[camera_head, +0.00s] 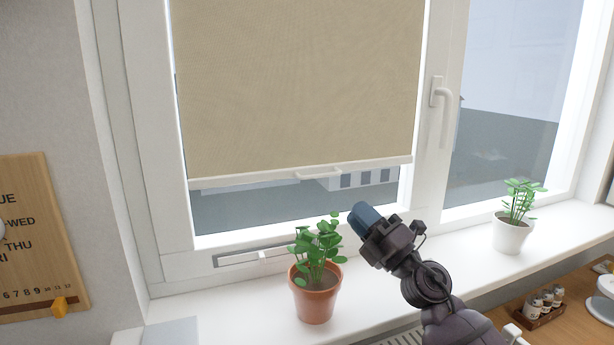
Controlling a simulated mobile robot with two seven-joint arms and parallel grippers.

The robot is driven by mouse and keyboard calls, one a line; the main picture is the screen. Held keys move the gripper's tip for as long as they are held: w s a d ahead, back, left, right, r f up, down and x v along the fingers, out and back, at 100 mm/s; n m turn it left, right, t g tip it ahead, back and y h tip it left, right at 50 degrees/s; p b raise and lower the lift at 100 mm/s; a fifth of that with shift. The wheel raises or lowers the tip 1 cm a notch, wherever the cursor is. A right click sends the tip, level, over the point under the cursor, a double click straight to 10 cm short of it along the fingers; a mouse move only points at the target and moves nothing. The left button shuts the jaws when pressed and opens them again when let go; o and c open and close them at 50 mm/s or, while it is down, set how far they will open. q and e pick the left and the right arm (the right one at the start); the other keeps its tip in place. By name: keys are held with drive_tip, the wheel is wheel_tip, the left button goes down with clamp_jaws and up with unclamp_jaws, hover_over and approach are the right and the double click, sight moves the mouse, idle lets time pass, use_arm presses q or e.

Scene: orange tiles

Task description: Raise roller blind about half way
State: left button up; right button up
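The beige roller blind (300,85) covers most of the left window pane, with a strip of glass showing below it. Its white bottom bar (240,180) is slightly above the lower frame and carries a small white handle (318,173) near the middle. My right gripper (361,212) is below and to the right of the handle, apart from it, in front of the lower window frame. Its blue-grey fingertips appear close together, but whether they are shut cannot be made out. Nothing is seen in them. My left gripper is out of view.
A potted plant (314,300) in terracotta stands on the white sill (400,275), left of my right gripper. A white-potted plant (511,235) stands further right. A window handle (442,105) sticks out from the frame. A wooden calendar board (40,240) hangs at left.

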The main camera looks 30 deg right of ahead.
sight(325, 176)
drive_tip(key=p+x, duration=0.2)
drive_tip(key=x, duration=0.7)
drive_tip(key=shift+r, duration=0.25)
drive_tip(key=shift+w+a+r, duration=0.15)
drive_tip(key=shift+w+r, duration=0.1)
drive_tip(key=shift+w, duration=0.4)
clamp_jaws()
